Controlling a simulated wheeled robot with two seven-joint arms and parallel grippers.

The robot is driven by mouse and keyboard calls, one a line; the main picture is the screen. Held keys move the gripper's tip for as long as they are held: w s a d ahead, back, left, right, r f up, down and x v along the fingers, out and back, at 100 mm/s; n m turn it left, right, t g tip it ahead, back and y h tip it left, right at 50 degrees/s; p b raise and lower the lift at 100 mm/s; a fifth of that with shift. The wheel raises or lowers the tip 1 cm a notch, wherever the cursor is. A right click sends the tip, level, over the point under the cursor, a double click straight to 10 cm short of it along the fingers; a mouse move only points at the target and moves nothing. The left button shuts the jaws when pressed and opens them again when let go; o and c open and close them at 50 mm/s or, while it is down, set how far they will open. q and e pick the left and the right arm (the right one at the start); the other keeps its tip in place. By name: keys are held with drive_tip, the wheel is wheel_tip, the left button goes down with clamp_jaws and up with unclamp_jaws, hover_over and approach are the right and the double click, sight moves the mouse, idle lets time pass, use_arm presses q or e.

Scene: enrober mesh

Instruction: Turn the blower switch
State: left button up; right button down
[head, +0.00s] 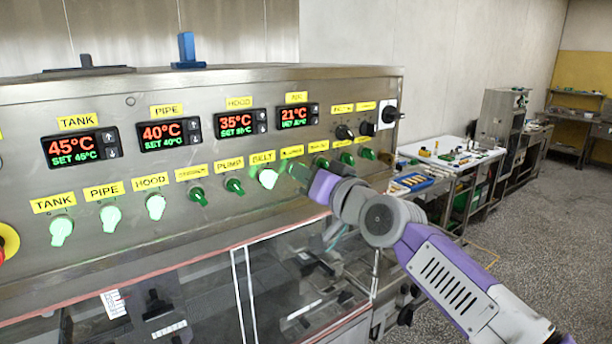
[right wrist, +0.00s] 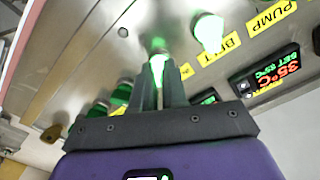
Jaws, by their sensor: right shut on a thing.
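A row of green rotary switches runs along the steel control panel (head: 140,215). The blower switch (right wrist: 158,65) is the one just right of the lit BELT switch (head: 268,178); its yellow label (head: 292,151) is too small to read surely. My right gripper (head: 300,172) is at this switch, and its fingers hide most of it in the head view. In the right wrist view, my right gripper (right wrist: 160,88) has its fingers closed around the switch's knob, which glows green. The BELT switch (right wrist: 208,32) is beside it there. My left gripper is not in view.
Lit TANK (head: 61,230), PIPE (head: 110,218) and HOOD (head: 156,206) switches sit to the left. The PUMP switch (head: 235,186) is unlit. Black knobs (head: 345,132) are at the upper right. A clear guard lies below the panel. A worktable (head: 470,165) stands behind right.

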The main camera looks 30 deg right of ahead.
idle(0.4)
drive_tip(key=c, duration=1.2)
unclamp_jaws()
drive_tip(key=shift+o, duration=0.2)
drive_tip(key=s+b, duration=0.1)
drive_tip(key=s, duration=0.6)
drive_tip(key=shift+s+d, duration=0.3)
